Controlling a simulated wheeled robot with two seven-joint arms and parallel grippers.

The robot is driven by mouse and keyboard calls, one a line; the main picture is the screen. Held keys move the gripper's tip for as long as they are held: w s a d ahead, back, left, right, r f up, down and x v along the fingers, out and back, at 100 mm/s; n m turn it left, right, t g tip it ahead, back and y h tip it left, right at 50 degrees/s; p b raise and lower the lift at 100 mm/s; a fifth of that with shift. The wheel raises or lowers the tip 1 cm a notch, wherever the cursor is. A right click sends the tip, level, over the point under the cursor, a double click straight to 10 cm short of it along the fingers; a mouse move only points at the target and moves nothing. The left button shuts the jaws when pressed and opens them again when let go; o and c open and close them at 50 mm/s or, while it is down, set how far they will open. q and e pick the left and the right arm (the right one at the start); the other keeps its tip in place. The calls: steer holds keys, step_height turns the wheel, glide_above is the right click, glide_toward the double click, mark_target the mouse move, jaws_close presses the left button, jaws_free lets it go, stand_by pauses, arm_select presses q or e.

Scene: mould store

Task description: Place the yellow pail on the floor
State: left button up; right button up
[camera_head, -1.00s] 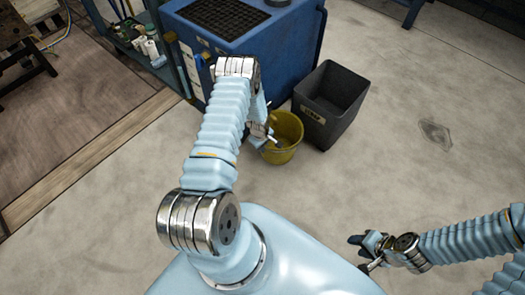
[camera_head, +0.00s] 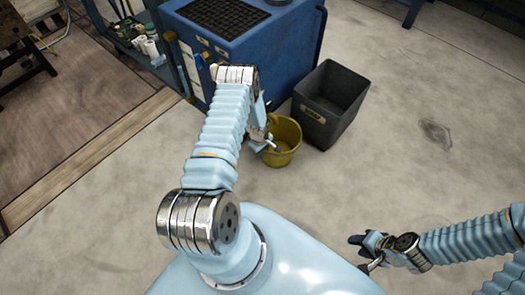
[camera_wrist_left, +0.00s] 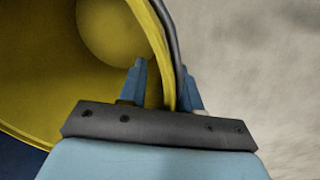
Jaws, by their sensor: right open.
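The yellow pail (camera_head: 286,141) is in the middle of the head view, in front of the dark bin. My left gripper (camera_head: 267,144) is at the pail's near left rim. In the left wrist view, the fingers of my left gripper (camera_wrist_left: 166,88) straddle the pail's wall (camera_wrist_left: 60,105), one inside and one outside, with a dark strip along the rim between them. My right gripper (camera_head: 359,254) is open and empty at the lower right.
A dark grey bin (camera_head: 318,118) with a label stands close behind and right of the pail. A blue cabinet (camera_head: 265,60) stands behind. A shelf unit (camera_head: 140,40) is at the upper left. The concrete floor to the right and in front is clear.

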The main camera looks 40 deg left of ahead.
arm_select(q)
step_height(320, 180, up, 12)
steer(key=s, duration=0.1)
steer(key=s+d+r+m+h, duration=0.2)
steer(key=s+d+m, duration=0.5)
steer(key=d, duration=0.7)
steer(key=s+d+r+m+h, duration=0.2)
steer(key=s+d+r+m, duration=0.2)
steer(key=d, duration=0.9)
steer(key=s+m+p, duration=0.1)
steer(key=s+m, duration=0.2)
steer(key=s, duration=0.2)
steer(key=shift+s+d+r+g, duration=0.3)
steer(key=shift+s+d+r, duration=0.05)
steer(key=shift+d+r, duration=0.05)
